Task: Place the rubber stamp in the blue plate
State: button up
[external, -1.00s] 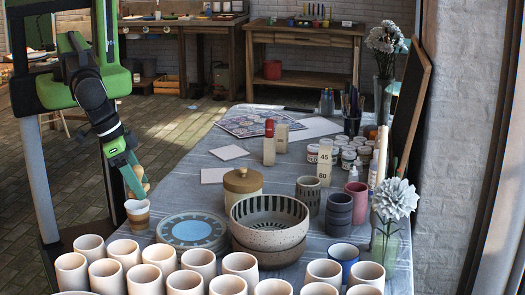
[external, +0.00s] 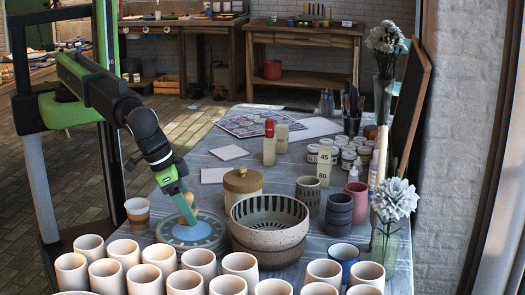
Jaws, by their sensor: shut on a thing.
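The blue plate (external: 212,231) lies on the table at the left, behind the rows of pale cups. My gripper (external: 188,212) points down over the plate. It is shut on the rubber stamp (external: 189,200), a small tan wooden piece partly hidden by the green finger. The stamp is over the plate's middle. I cannot tell whether its lower end touches the plate.
A striped bowl stack (external: 268,222) stands right of the plate, with a lidded jar (external: 242,187) behind it. A tan cup (external: 138,213) is left of the plate. Many pale cups (external: 199,262) fill the front. White tiles (external: 230,153) lie farther back.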

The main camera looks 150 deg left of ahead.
notch_tip(320, 180, down, 4)
jog(key=b, duration=0.3)
jog(key=shift+r, duration=0.25)
jog(key=shift+f, duration=0.1)
jog(key=o, duration=1.3)
jog(key=shift+o, duration=0.2)
